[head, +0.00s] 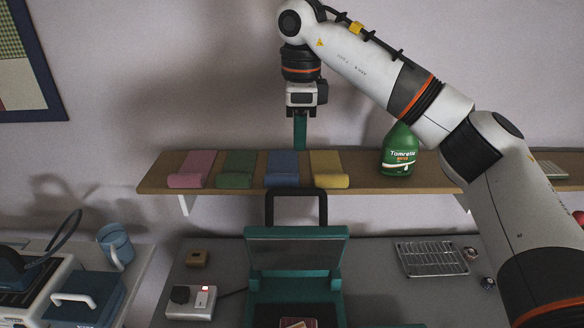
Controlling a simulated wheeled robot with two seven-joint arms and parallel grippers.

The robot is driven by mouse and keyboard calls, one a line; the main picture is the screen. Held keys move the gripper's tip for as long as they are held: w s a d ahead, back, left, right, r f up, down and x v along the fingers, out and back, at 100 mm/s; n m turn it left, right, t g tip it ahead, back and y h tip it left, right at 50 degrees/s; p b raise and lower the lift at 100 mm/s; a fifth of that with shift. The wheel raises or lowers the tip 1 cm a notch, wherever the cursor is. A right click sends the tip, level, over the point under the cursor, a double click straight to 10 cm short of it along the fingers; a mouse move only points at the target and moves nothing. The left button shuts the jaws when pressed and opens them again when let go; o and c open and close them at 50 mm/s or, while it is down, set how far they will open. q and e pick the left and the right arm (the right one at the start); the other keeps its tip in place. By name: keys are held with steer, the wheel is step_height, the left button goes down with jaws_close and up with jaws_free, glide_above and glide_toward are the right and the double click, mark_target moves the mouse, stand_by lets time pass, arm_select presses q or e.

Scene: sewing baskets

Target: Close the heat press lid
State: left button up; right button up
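The heat press (252,290) is a teal machine at the bottom centre on the grey table. Its lid (296,250) stands raised, tilted up and back, with a black loop handle (296,192) at the top. A small reddish item (298,323) lies in the lower part, cut by the frame edge. My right gripper (300,147) points down above the handle and looks apart from it. Its teal fingers show as one narrow strip, so I cannot tell whether they are parted. My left gripper is out of view.
A wooden shelf (360,181) behind the press holds several coloured fabric rolls and a green bottle (400,150). A wire rack (431,258) lies right. A blue mug (116,246) stands farther left.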

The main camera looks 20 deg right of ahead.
steer(key=p, duration=0.2)
glide_above(302, 190)
step_height(302, 190, down, 5)
step_height(302, 190, down, 4)
steer(key=shift+w+r, duration=0.1)
steer(key=shift+r, duration=0.15)
steer(key=shift+f+p, duration=0.5)
steer(key=shift+f, duration=0.75)
steer(key=shift+c, duration=0.6)
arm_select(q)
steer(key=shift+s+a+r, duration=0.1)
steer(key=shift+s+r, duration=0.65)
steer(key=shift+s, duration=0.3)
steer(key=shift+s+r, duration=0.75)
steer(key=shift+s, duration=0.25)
arm_select(e)
jaws_close()
